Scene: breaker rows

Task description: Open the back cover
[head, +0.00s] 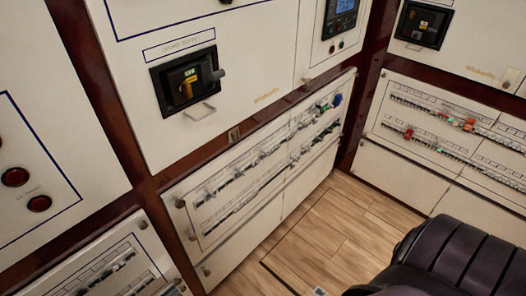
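No part marked as the back cover can be made out, and I cannot tell which panel it is. A white cabinet panel with two rows of breakers (262,172) stands at the centre, low above the floor, and looks shut. Above it, a white door (250,95) carries a black switch unit (187,80) with a dark handle, and a small metal pull (200,112). This door also looks shut. Another breaker panel (450,125) is on the right wall. Neither gripper is in view.
Wooden floor (320,235) lies clear in front of the central panel. A dark ribbed shape (455,260) fills the lower right; I cannot tell what it is. Red round indicators (38,203) sit on the left cabinet. A black display unit (340,17) is at the top.

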